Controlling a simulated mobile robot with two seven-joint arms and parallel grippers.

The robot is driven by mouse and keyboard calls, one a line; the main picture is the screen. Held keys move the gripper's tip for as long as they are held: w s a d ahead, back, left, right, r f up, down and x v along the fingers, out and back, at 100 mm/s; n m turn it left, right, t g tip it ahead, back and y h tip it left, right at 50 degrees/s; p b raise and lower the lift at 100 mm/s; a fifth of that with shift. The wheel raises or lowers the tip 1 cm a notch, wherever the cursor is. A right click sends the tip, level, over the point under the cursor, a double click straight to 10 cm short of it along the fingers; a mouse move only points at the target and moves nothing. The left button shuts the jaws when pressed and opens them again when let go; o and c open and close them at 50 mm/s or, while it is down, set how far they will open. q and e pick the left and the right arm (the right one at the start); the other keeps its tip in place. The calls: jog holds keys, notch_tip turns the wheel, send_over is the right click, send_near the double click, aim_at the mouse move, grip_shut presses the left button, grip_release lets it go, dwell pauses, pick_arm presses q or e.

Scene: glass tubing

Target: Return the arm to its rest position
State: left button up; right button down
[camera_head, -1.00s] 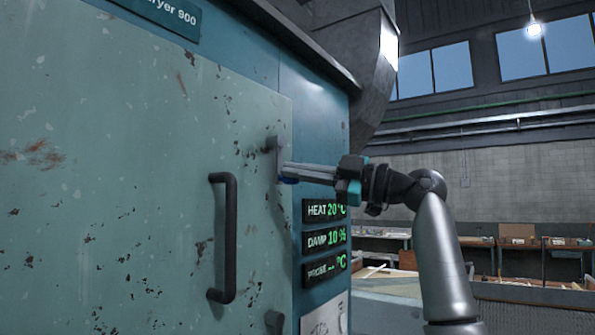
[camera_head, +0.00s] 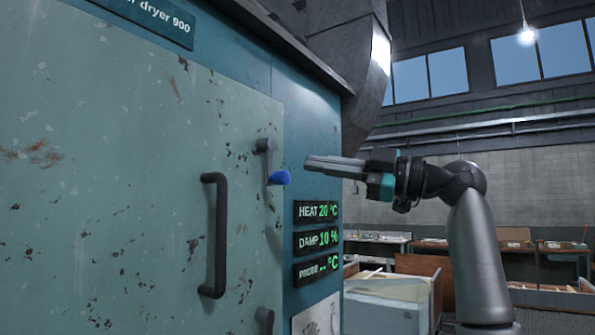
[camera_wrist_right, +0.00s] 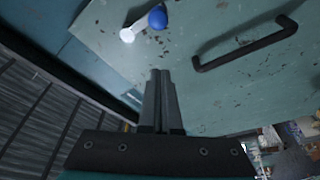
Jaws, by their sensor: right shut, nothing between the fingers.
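My right gripper (camera_head: 308,165) is shut and empty, in front of the dryer and to the right of the blue-knobbed latch (camera_head: 279,177). A visible gap separates the fingertips from the latch in the head view. In the right wrist view the shut fingers (camera_wrist_right: 161,75) point toward the dryer door, with the blue knob (camera_wrist_right: 157,18) beyond them. My right arm reaches in from the lower right. My left gripper is not in view.
The teal dryer door (camera_head: 120,200) fills the left side and looks closed, with a dark vertical handle (camera_head: 219,235). Readout panels (camera_head: 318,242) sit right of it. Workbenches (camera_head: 470,245) stand behind on the right. The space around my right forearm looks clear.

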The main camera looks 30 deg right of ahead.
jog(key=shift+s+d, duration=0.4)
jog(key=shift+s, duration=0.1)
jog(key=shift+f, duration=0.1)
